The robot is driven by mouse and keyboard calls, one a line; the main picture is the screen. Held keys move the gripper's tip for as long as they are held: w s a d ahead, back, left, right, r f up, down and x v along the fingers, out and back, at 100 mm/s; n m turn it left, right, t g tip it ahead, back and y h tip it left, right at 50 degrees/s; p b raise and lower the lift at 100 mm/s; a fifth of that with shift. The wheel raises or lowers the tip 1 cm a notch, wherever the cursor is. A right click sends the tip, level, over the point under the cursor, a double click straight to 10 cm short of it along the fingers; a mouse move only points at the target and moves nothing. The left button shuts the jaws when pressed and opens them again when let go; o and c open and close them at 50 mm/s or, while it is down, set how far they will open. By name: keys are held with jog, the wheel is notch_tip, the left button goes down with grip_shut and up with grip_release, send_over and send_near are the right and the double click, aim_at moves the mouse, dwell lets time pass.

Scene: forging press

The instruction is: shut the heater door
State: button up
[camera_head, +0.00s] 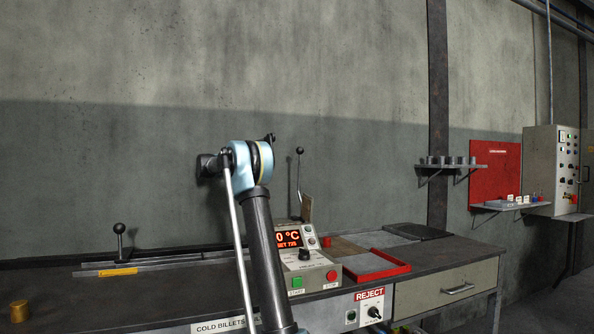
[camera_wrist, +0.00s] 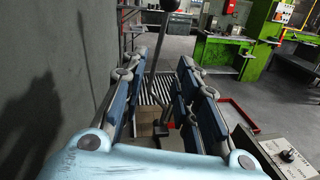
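The lever (camera_head: 299,178) with a black ball knob stands upright behind the control box in the head view. A brownish upright plate (camera_head: 306,207), perhaps the heater door, stands beside its foot. In the wrist view the lever (camera_wrist: 154,62) appears in the gap between my fingers, and brownish surfaces (camera_wrist: 150,127) show below it. My gripper (camera_wrist: 160,70) is open, with a wide gap and nothing gripped. I cannot tell whether the rod is between the fingers or beyond them. In the head view my arm hides most of the gripper. The door's exact position is unclear.
The control box (camera_head: 297,258) with a red display stands at the bench front. A red reject tray (camera_head: 372,268) lies to its right. Another ball-knobbed lever (camera_head: 120,240) and a brass-coloured cylinder (camera_head: 18,311) are at left. The wall runs close behind the bench.

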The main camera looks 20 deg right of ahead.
send_near(299, 176)
jog(key=d+r, duration=0.1)
jog(key=d, duration=0.2)
jog(key=s+d+r, duration=0.1)
jog(key=d+r, duration=0.1)
jog(key=d, duration=0.1)
jog(key=d+r, duration=0.1)
jog(key=d, duration=0.3)
jog(key=shift+s+r, duration=0.3)
jog(key=shift+r, duration=0.05)
jog(key=shift+c, duration=0.4)
grip_shut()
